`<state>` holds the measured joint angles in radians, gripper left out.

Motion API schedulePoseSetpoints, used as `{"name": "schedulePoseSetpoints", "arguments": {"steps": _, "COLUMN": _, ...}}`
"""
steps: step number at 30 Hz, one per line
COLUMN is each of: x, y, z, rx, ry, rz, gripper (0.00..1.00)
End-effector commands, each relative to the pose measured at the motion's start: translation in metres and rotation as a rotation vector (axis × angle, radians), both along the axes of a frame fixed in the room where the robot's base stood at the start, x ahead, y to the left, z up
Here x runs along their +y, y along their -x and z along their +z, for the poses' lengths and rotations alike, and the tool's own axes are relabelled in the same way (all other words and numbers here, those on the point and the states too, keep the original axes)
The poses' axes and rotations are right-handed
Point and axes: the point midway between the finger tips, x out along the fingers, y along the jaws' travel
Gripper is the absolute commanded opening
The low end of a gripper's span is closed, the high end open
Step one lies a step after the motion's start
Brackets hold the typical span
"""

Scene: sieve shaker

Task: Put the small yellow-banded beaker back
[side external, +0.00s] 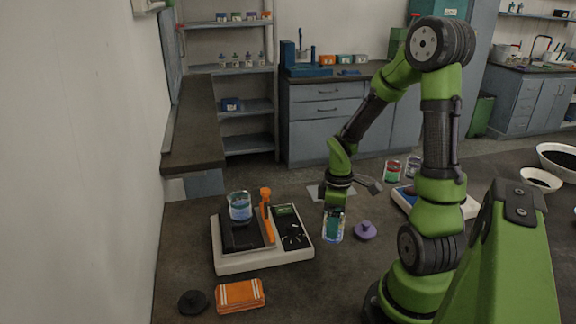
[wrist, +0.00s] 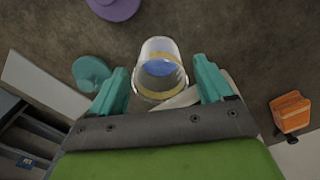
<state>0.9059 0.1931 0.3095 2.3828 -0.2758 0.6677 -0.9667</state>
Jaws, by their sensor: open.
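The small yellow-banded beaker (wrist: 160,68) is clear glass with yellow bands and something blue inside. In the wrist view it shows between the two teal fingers of my gripper (wrist: 162,78), with a gap on each side. In the side view the beaker (side external: 333,236) is at the fingers of my gripper (side external: 334,218), low over the table just right of the shaker; the fingers partly hide it. My gripper is open. The sieve shaker (side external: 263,259) has a white base, a dark platform and an orange clamp (side external: 267,215). Another beaker (side external: 240,206) with blue contents stands on its platform.
A purple lid (side external: 365,231) lies right of the beaker. An orange striped item (side external: 240,296) and a dark lid (side external: 193,302) lie in front of the shaker. Two glasses (side external: 393,171) and a tray (side external: 470,207) stand behind, to the right. A teal item (wrist: 92,72) lies near one finger.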

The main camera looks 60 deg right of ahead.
Motion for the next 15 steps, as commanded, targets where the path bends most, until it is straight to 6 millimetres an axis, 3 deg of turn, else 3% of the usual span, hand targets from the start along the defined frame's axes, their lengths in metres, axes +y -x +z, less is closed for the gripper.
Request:
{"name": "schedulePoseSetpoints", "arguments": {"steps": 7, "x": -0.001, "y": -0.001, "z": 0.056, "rx": -0.006, "ry": 0.006, "rz": -0.001, "gripper": 0.8}}
{"name": "schedulePoseSetpoints", "arguments": {"steps": 15, "x": 0.001, "y": -0.001, "z": 0.088, "rx": -0.005, "ry": 0.003, "rz": -0.003, "gripper": 0.8}}
